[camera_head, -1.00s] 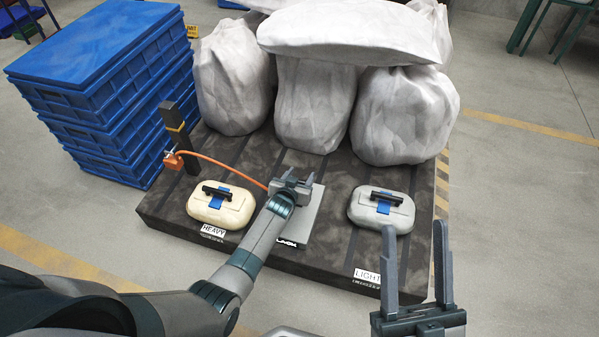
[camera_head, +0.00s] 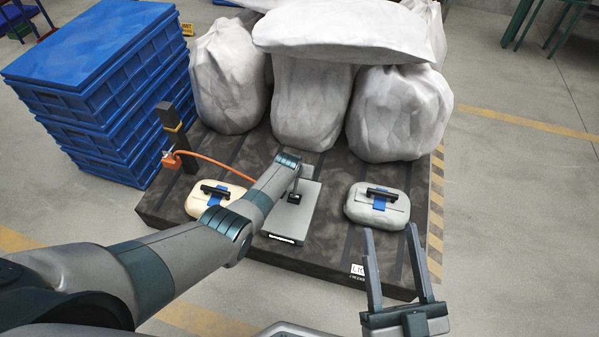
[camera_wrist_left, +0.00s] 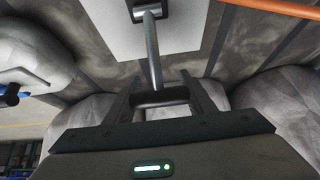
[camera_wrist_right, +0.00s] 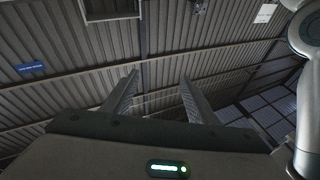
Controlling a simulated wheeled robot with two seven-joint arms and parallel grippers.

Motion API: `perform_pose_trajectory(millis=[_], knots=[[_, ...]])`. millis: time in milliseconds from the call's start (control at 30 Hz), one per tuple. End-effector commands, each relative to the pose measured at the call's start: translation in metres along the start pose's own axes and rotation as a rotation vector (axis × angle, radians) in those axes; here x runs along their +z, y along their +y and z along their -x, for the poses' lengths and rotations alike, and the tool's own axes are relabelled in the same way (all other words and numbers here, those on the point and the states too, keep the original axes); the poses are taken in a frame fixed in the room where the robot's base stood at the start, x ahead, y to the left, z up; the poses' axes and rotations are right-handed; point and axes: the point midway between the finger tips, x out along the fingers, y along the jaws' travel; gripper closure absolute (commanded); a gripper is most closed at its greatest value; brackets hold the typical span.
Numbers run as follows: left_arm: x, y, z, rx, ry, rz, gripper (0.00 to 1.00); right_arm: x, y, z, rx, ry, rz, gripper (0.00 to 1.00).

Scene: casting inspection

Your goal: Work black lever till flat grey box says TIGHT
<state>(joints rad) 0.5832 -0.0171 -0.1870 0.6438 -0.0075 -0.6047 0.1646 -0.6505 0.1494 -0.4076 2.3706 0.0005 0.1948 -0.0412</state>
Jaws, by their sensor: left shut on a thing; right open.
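The flat grey box (camera_head: 292,222) lies on the dark platform in the head view. A strip on its front edge (camera_head: 282,239) is too small to read. The black lever's grip (camera_wrist_left: 160,98) is between my left gripper's fingers (camera_wrist_left: 162,96) in the left wrist view; its grey rod (camera_wrist_left: 152,55) runs to the box (camera_wrist_left: 112,25). In the head view my left wrist (camera_head: 287,162) is over the box's far end and hides the fingers. My right gripper (camera_head: 390,232) is open and empty, in front of the grey case.
A cream case (camera_head: 199,208), partly behind my left arm, and a grey case (camera_head: 378,208) flank the box. Pale sacks (camera_head: 310,105) stand behind. An orange hose (camera_head: 210,162) runs from a dark post at left. Blue crates (camera_head: 105,95) are stacked beside the dark platform (camera_head: 325,255).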

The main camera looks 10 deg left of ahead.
Motion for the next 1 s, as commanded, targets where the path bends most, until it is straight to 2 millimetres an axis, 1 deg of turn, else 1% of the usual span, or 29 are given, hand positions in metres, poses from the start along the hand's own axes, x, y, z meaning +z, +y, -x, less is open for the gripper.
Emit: perform_pose_trajectory(millis=[33, 233, 400, 667, 700, 733, 767, 1000], knots=[[-0.001, 0.000, -0.003, 0.000, -0.015, 0.001, 0.90, -0.003, -0.001, 0.001, -0.003, 0.028, 0.001, 0.47], [-0.001, 0.000, -0.006, 0.000, -0.056, 0.000, 0.90, -0.018, -0.005, 0.004, -0.009, 0.103, 0.000, 0.47], [-0.001, 0.000, -0.006, 0.000, -0.064, 0.000, 0.90, -0.022, -0.006, 0.004, -0.010, 0.120, 0.000, 0.47], [-0.001, 0.000, -0.006, 0.000, -0.063, 0.000, 0.90, -0.022, -0.006, 0.004, -0.010, 0.120, 0.000, 0.47], [-0.001, 0.000, -0.006, 0.000, -0.063, 0.000, 0.43, -0.022, -0.006, 0.004, -0.010, 0.120, 0.000, 0.47], [-0.001, 0.000, -0.006, 0.000, -0.063, 0.000, 0.36, -0.022, -0.006, 0.004, -0.010, 0.120, 0.000, 0.47], [-0.001, 0.000, -0.006, 0.000, -0.063, 0.000, 0.31, -0.022, -0.006, 0.004, -0.010, 0.120, 0.000, 0.47], [0.000, 0.000, -0.006, 0.000, -0.064, 0.000, 0.31, -0.022, -0.006, 0.004, -0.010, 0.119, 0.000, 0.47]])
